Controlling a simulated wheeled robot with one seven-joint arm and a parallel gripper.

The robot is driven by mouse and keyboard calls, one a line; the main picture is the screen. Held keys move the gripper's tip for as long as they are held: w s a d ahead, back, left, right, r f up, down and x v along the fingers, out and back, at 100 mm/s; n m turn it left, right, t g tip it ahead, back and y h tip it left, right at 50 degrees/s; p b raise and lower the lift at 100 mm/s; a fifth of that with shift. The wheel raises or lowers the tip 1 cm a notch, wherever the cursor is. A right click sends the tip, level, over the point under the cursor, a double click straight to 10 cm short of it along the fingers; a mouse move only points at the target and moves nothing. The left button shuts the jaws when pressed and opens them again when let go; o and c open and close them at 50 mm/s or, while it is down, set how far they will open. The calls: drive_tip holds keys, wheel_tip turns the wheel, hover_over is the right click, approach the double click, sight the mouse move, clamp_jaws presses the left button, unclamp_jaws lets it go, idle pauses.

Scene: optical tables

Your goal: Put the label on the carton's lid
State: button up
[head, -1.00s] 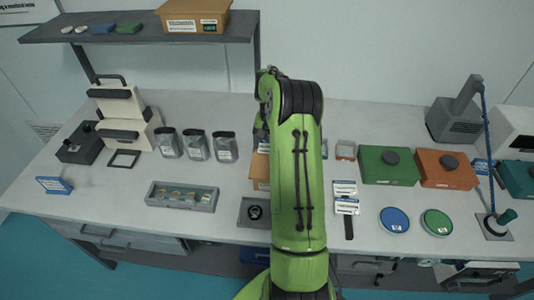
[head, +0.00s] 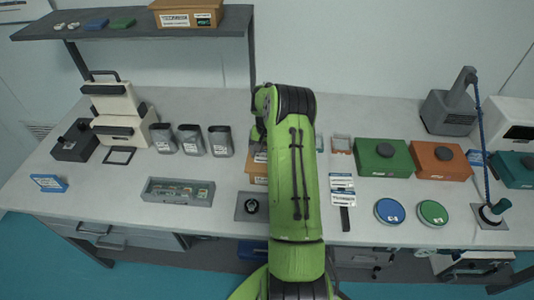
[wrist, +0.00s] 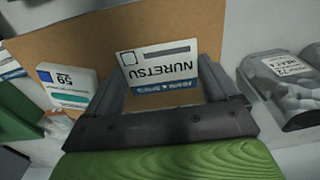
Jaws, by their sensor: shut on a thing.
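The tan carton (head: 258,167) stands on the bench, mostly hidden behind my green arm in the head view. Its brown lid (wrist: 120,30) fills much of the wrist view. My gripper (wrist: 162,85) is over the lid, its two dark fingers apart and shut on a white label (wrist: 158,66). The label has a blue band and reads NURETSU, upside down in the wrist view. I cannot tell whether it touches the lid. A white piece marked 59 (wrist: 68,84) shows left of the fingers. The gripper and label are hidden in the head view.
Several grey pouches (head: 190,140) stand left of the carton. A grey tray (head: 178,197) lies in front of them. White cards (head: 342,183), a green box (head: 384,159) and an orange box (head: 440,162) are to the right. Another brown carton (head: 187,17) sits on the shelf.

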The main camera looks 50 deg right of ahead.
drive_tip(key=o, duration=0.8)
drive_tip(key=shift+s+a+f, duration=0.15)
drive_tip(key=shift+f, duration=0.25)
drive_tip(key=shift+s+a+f, duration=0.1)
drive_tip(key=shift+s+f, duration=0.05)
drive_tip(key=shift+f, duration=0.2)
drive_tip(key=shift+o, duration=0.2)
drive_tip(key=shift+r+p, duration=0.45)
drive_tip(key=shift+r, duration=0.05)
wheel_tip(320, 180, up, 12)
drive_tip(key=w+a+r+n+h, duration=0.1)
drive_tip(key=a+r+n, duration=0.2)
drive_tip(key=a+r, duration=0.55)
drive_tip(key=s+a+r+n+t, duration=0.2)
drive_tip(key=s+a+r, duration=0.35)
drive_tip(key=a, duration=0.35)
drive_tip(key=s+a+r+n+t, duration=0.25)
drive_tip(key=s+a+r, duration=0.3)
drive_tip(key=a, duration=0.35)
drive_tip(key=s+a+f+n, duration=0.1)
drive_tip(key=s+a, duration=0.1)
drive_tip(key=s, duration=0.3)
drive_tip(key=s+a+f+n+y, duration=0.1)
drive_tip(key=s+a+f+n, duration=0.1)
drive_tip(key=s, duration=0.3)
drive_tip(key=shift+a+f+t, duration=0.3)
drive_tip(key=shift+a+t, duration=0.15)
drive_tip(key=shift+a, duration=0.4)
drive_tip(key=shift+s, duration=0.1)
